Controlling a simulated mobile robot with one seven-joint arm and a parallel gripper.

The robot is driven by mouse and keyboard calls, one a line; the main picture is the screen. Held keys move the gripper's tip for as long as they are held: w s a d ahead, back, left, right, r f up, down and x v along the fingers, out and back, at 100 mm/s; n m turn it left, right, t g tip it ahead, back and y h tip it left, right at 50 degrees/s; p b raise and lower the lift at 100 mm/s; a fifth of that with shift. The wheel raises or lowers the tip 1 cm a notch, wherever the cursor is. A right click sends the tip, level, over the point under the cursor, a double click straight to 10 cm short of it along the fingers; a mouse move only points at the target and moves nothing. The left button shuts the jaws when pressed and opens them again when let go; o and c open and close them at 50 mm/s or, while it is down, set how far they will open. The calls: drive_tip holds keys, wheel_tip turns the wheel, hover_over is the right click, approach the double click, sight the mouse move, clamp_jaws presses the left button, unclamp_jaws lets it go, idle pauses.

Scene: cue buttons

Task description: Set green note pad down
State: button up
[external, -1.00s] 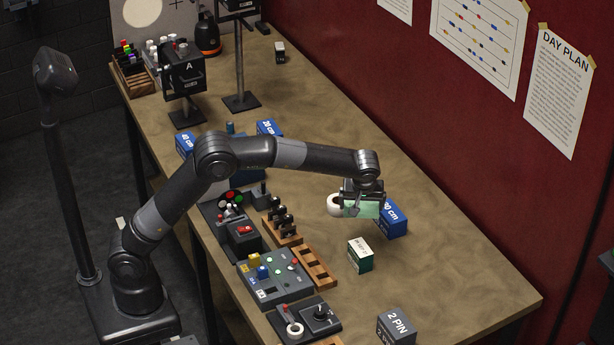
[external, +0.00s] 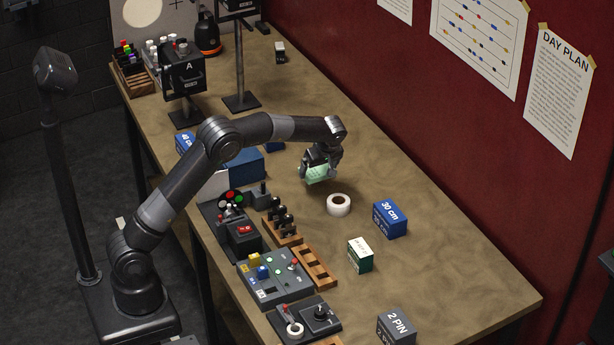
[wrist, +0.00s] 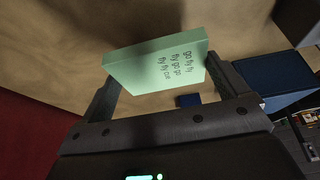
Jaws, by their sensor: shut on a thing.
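The green note pad (external: 319,174) is a pale green block with small dark writing on its face. My gripper (external: 320,166) is shut on it in the external view. In the wrist view the pad (wrist: 155,62) sits between the two fingers of my gripper (wrist: 160,85), tilted in the picture. The pad is close over the tan table (external: 440,270); I cannot tell whether its lower edge touches it.
A white tape roll (external: 339,205) lies just right of the pad. A blue 30 cm box (external: 390,219) and a green-and-white box (external: 360,254) stand further right. A blue box (external: 245,164) stands left of my gripper.

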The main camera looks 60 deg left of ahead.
sight(317, 185)
drive_tip(key=shift+w+a+f, duration=0.2)
drive_tip(key=shift+a+f, duration=0.15)
drive_tip(key=shift+a, duration=0.2)
drive_tip(key=shift+w+a+f, duration=0.15)
drive_tip(key=shift+a+f, duration=0.2)
drive_tip(key=shift+a, duration=0.2)
drive_tip(key=shift+f, duration=1.9)
drive_tip(key=shift+f, duration=0.2)
drive_tip(key=o, duration=0.7)
